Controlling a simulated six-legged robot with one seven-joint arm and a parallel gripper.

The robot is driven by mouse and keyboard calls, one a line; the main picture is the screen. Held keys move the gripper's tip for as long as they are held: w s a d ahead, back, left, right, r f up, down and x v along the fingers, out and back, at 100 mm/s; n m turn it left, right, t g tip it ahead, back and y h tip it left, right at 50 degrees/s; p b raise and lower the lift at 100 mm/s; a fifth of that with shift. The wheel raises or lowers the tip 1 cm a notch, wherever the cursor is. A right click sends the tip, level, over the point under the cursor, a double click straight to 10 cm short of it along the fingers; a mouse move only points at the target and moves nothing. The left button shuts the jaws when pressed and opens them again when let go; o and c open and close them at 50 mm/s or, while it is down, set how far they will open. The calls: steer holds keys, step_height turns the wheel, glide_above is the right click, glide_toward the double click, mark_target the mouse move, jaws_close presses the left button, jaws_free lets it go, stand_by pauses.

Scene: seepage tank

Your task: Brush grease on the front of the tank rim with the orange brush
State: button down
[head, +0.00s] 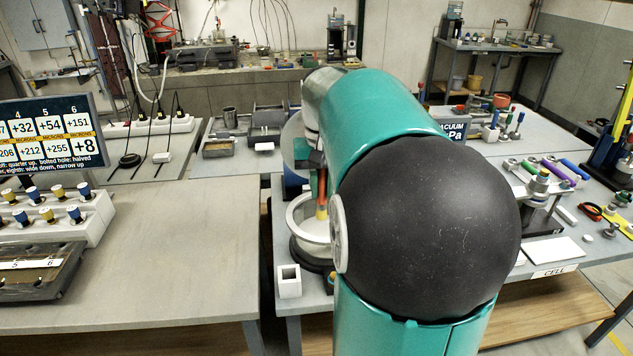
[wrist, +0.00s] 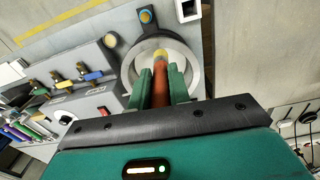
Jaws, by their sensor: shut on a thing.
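The orange brush (head: 322,188) points down from my gripper, its yellow lower end over the tank. The tank's pale round rim (head: 296,222) shows in the head view left of my arm, which hides its right side. In the wrist view the brush (wrist: 160,78) lies between the two green fingers of my gripper (wrist: 162,82), shut on it. The brush's yellow end lies inside the outline of the tank rim (wrist: 196,62), towards the side with the small knob. I cannot tell whether the tip touches the rim.
A small white square holder (head: 289,284) stands at the bench edge near the tank. A low knob (wrist: 147,17) sits just beyond the rim in the wrist view. A display board (head: 48,130) and valve blocks stand at left. The left bench (head: 150,260) is mostly clear.

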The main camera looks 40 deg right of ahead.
steer(key=shift+s, duration=0.25)
steer(key=shift+w, duration=0.2)
steer(key=shift+s, duration=0.15)
steer(key=shift+f, duration=2.85)
steer(key=shift+f, duration=0.75)
steer(key=shift+d, duration=0.1)
steer(key=shift+s+d, duration=0.7)
steer(key=shift+d, duration=0.25)
